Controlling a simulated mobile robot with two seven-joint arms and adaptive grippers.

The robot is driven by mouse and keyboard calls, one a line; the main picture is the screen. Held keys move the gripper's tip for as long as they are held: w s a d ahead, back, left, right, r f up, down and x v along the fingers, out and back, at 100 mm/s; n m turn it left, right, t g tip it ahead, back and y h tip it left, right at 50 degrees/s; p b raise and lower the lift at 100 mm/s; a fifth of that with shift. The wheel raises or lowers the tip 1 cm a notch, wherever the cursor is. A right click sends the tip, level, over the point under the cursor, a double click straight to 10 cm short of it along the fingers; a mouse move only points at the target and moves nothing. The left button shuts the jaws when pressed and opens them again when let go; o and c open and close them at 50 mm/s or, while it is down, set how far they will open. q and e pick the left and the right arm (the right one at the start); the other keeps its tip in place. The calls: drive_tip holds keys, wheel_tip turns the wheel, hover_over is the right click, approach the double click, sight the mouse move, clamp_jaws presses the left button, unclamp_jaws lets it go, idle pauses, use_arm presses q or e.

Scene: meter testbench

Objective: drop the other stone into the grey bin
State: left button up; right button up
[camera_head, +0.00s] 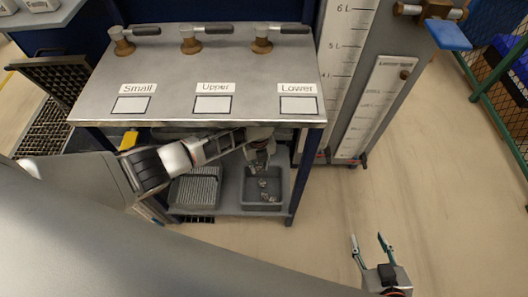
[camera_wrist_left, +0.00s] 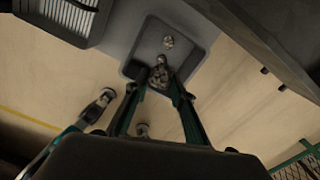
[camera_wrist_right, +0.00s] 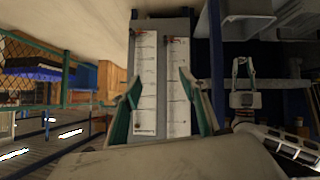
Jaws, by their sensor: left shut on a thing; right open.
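The grey bin (camera_head: 284,205) stands on the lower shelf of the bench. It also shows in the left wrist view (camera_wrist_left: 204,32). One small stone (camera_wrist_left: 168,41) lies on the bin's floor. My left gripper (camera_head: 261,168) reaches under the bench top and is over the bin. In the left wrist view its fingers (camera_wrist_left: 159,80) are shut on another stone (camera_wrist_left: 160,77), seen against the bin. How far this stone is above the bin floor is hard to tell. My right gripper (camera_head: 367,240) is open and empty, out over the floor at right.
A ribbed grey tray (camera_head: 196,190) sits left of the bin on the same shelf. The bench top (camera_head: 210,65) with labels Small, Upper and Lower overhangs the bin. Tall scale panels (camera_head: 345,80) stand right of the bench. The floor (camera_head: 440,170) at right is clear.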

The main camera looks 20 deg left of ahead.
sight(259, 168)
use_arm(q)
drive_tip(key=shift+w+f, duration=0.15)
drive_tip(key=shift+w, duration=0.05)
drive_tip(key=f+b, duration=0.2)
drive_tip(key=shift+s+f, duration=0.35)
drive_tip(key=shift+f, duration=0.05)
drive_tip(key=f, duration=0.1)
drive_tip(key=f+b, duration=0.2)
drive_tip(key=shift+w, duration=0.25)
use_arm(e)
drive_tip(key=shift+s+a+f+y, duration=0.1)
drive_tip(key=shift+a+f+y, duration=0.2)
drive_tip(key=shift+a+f, duration=0.25)
use_arm(q)
drive_tip(key=shift+r, duration=0.1)
use_arm(e)
drive_tip(key=shift+a+r, duration=0.1)
